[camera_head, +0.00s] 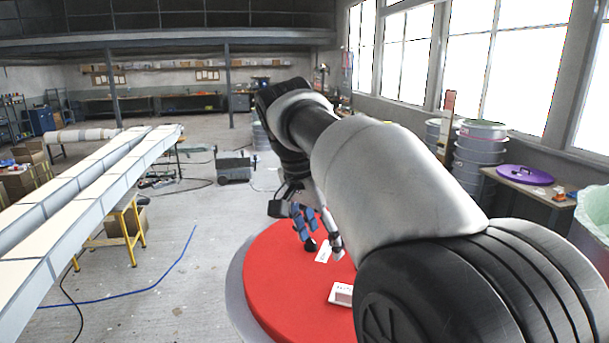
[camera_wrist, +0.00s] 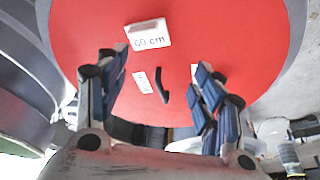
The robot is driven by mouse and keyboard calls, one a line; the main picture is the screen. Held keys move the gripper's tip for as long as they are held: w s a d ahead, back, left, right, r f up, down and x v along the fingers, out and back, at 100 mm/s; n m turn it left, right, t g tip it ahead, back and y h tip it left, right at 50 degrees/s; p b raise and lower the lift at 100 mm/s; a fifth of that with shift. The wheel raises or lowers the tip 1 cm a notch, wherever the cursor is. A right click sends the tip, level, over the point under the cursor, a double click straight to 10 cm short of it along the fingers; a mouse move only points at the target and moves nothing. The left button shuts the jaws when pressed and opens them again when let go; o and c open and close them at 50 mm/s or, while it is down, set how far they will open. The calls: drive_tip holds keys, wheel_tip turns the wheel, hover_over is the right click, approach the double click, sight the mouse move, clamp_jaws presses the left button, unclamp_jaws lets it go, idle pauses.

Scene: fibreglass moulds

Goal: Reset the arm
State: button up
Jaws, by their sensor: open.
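My arm reaches forward from the right in the head view, and my gripper (camera_head: 322,243) hangs over a round red table top (camera_head: 275,278). In the wrist view my gripper (camera_wrist: 161,72) has its two blue-padded fingers spread wide apart, with nothing held between them. The red top (camera_wrist: 85,28) also fills much of that view. My arm hides the right part of the table in the head view.
On the red top are a white block (camera_head: 341,294) marked "60 cm" in the wrist view (camera_wrist: 148,33), flat white labels (camera_wrist: 143,82) and a small dark piece (camera_wrist: 162,88). Long pale moulds (camera_head: 75,195) stand left, metal drums (camera_head: 480,150) right. The floor (camera_head: 190,270) between is open, with a blue hose.

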drive_tip(key=s+d+n+t+y, duration=0.1)
drive_tip(key=s+d+n, duration=0.1)
drive_tip(key=s+d, duration=0.35)
drive_tip(key=s+d+n+y, duration=0.1)
drive_tip(key=s+d+n, duration=0.1)
drive_tip(key=s, duration=0.6)
drive_tip(key=s+d+f+n+t, duration=0.25)
drive_tip(key=s+f+n, duration=0.25)
drive_tip(key=s+f, duration=0.8)
drive_tip(key=s+f+b, duration=0.2)
drive_tip(key=f+b, duration=1.4)
drive_tip(key=s+f+g+b, duration=0.1)
drive_tip(key=s+f+b, duration=0.1)
drive_tip(key=f+b, duration=1.4)
drive_tip(key=shift+d+f+y+b, duration=0.3)
drive_tip(key=shift+d+y, duration=0.1)
